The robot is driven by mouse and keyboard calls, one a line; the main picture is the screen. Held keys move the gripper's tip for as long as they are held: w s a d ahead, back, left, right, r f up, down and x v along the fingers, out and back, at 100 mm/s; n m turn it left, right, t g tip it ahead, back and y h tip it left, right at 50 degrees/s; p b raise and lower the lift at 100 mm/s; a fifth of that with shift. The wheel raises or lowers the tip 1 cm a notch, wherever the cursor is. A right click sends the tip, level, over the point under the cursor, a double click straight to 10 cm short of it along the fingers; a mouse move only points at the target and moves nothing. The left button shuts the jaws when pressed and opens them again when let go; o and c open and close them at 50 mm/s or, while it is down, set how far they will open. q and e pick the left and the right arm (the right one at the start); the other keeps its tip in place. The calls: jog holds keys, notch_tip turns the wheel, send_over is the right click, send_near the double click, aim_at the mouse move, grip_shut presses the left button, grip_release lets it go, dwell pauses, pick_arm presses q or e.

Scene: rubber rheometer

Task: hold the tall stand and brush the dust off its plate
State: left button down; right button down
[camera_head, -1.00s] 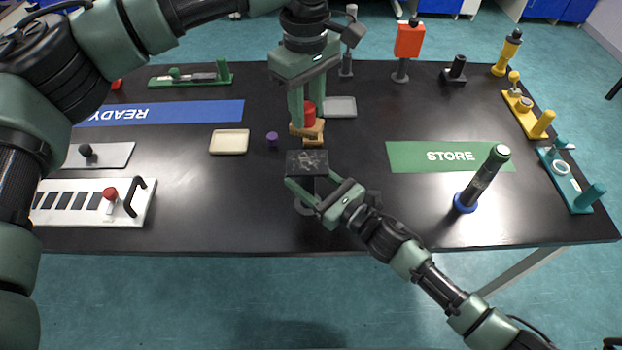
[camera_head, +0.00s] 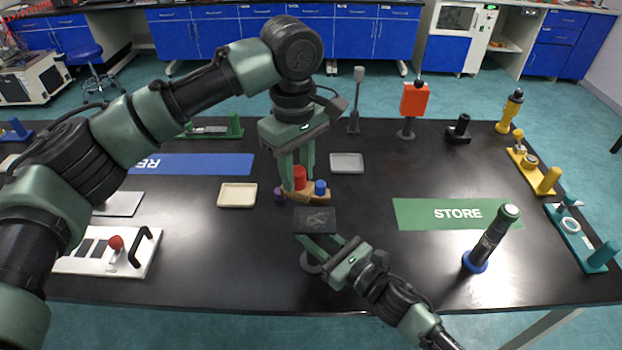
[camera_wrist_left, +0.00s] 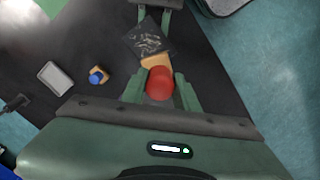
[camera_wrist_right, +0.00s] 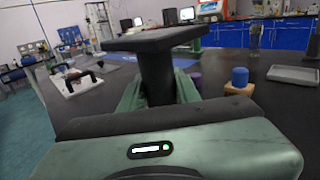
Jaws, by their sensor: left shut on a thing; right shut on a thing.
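The tall stand has a dark square plate (camera_head: 316,220) with pale dust streaks, a dark column (camera_wrist_right: 155,75) and a round base (camera_head: 311,262) on the table. My right gripper (camera_head: 322,244) is shut on the column below the plate. My left gripper (camera_head: 298,172) is shut on the red handle (camera_head: 299,178) of a brush with a tan head. In the left wrist view the tan head (camera_wrist_left: 157,61) is at the plate's near edge (camera_wrist_left: 148,40); I cannot tell whether they touch. The streaks show there too.
Close behind the plate are a wooden block with a blue knob (camera_head: 320,187) and a purple knob (camera_head: 280,194). A cream tray (camera_head: 237,195) is left, a grey tray (camera_head: 346,162) behind. The green STORE mat (camera_head: 458,213) and a dark cylinder with a blue base (camera_head: 475,262) are right.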

aim_at(296, 186)
pick_arm(q)
jog(key=shift+a+f, duration=0.15)
jog(key=shift+a, duration=0.15)
jog(key=shift+f, duration=0.2)
notch_tip(296, 186, down, 2)
jog(key=shift+d, duration=0.1)
notch_tip(296, 186, down, 5)
jog(key=shift+r, duration=0.1)
jog(key=shift+d+f, duration=0.35)
jog(key=shift+d, duration=3.25)
jog(key=shift+w+r, duration=0.1)
jog(key=shift+w, duration=0.05)
jog(key=shift+a, duration=3.6)
notch_tip(296, 186, up, 2)
jog(key=shift+r, duration=0.1)
notch_tip(296, 186, up, 2)
jog(key=shift+r, duration=1.95)
